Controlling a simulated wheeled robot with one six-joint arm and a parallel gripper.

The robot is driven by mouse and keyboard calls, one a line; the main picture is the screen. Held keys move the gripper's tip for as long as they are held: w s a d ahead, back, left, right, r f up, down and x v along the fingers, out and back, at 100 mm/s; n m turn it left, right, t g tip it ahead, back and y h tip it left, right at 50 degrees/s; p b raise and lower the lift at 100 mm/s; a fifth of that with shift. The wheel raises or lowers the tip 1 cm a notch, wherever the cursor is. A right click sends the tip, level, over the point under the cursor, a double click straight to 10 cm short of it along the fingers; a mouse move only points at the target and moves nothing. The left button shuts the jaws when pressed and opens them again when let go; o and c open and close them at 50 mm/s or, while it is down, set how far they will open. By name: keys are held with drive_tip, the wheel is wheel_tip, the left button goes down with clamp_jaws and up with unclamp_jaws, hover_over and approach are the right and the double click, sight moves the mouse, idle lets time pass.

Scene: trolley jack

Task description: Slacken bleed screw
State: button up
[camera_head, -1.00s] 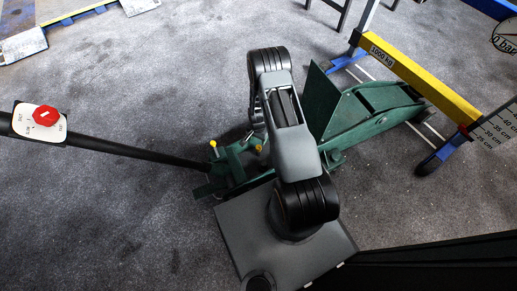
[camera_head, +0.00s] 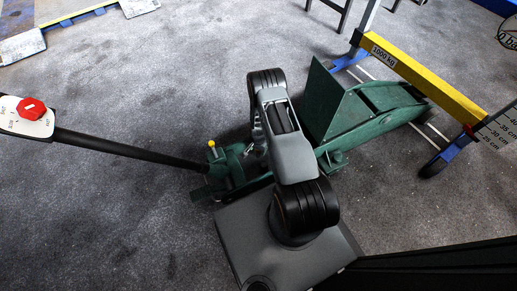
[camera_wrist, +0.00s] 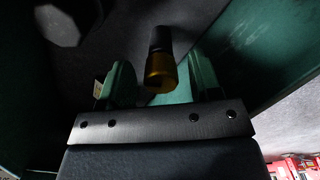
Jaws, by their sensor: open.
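The green trolley jack (camera_head: 365,130) stands on the floor, with its long black handle (camera_head: 130,150) running to the left. One yellow-capped part (camera_head: 212,144) shows at the handle end of the jack. In the wrist view a dark part with a yellow end (camera_wrist: 160,68) lies between the fingers of my gripper (camera_wrist: 157,72). I cannot tell for sure that it is the bleed screw. The gripper is open, with a gap on both sides of that part. My arm hides the gripper and this part of the jack in the head view.
A red knob (camera_head: 32,108) sits on a white plate at the handle's far end. A yellow beam marked 1000 kg (camera_head: 430,80) on blue legs stands across the jack's right end. A raised green plate (camera_head: 330,100) stands right beside my arm. Floor is free in front left.

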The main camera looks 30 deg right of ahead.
drive_tip(key=shift+c, duration=0.4)
drive_tip(key=c, duration=0.9)
drive_tip(key=shift+o, duration=0.2)
drive_tip(key=shift+n+b, duration=0.45)
drive_tip(key=shift+n, duration=0.35)
drive_tip(key=o, duration=0.9)
drive_tip(key=shift+o, duration=0.2)
drive_tip(key=shift+r, duration=0.1)
wheel_tip(320, 180, up, 14)
drive_tip(key=p, duration=0.5)
